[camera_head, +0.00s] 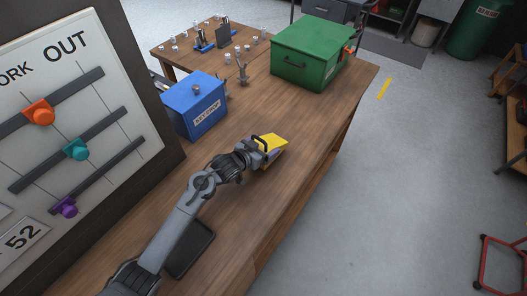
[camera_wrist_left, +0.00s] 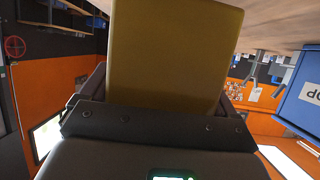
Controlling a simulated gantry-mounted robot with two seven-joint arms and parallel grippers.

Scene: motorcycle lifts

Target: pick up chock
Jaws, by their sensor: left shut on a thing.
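The yellow chock (camera_head: 275,142) is at the end of my left arm, over the middle of the wooden workbench. My left gripper (camera_head: 262,148) is shut on it. A dark handle-like loop shows at the chock's upper left side. In the left wrist view the chock (camera_wrist_left: 175,55) is a large yellow face between the dark gripper parts. I cannot tell whether its underside touches the bench. My right gripper is not in view.
A blue box (camera_head: 198,106) stands left of the chock and a green metal box (camera_head: 308,55) stands farther back. A large board with sliders (camera_head: 75,130) rises at the left. A dark flat pad (camera_head: 190,249) lies beneath my left arm. The bench's right side (camera_head: 318,125) is clear.

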